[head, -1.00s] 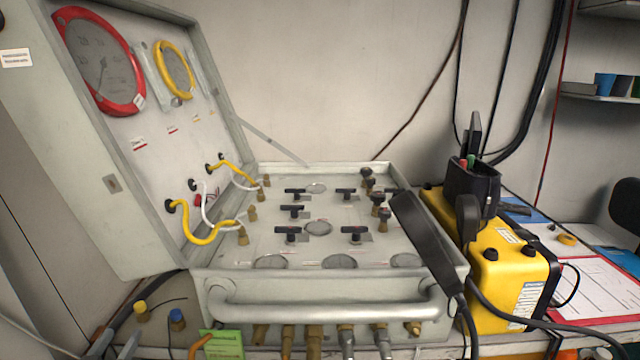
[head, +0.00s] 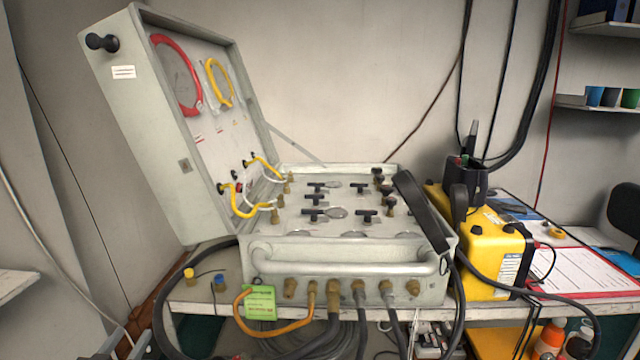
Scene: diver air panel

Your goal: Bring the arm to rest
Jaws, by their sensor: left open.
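My left gripper (head: 128,341) shows only at the bottom left edge. Its two grey fingertips stand apart and nothing is seen between them. It is in front of the bench's left end, below and left of the air panel case (head: 345,252), and appears clear of it. The rest of my left arm is out of frame. My right gripper is not in view.
Hoses hang along the case's front, beside a green tag (head: 261,303). A yellow cap (head: 189,273) and a blue cap (head: 219,279) are left of the case. A yellow radio unit (head: 487,248) and a red-edged clipboard (head: 585,271) are on the right.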

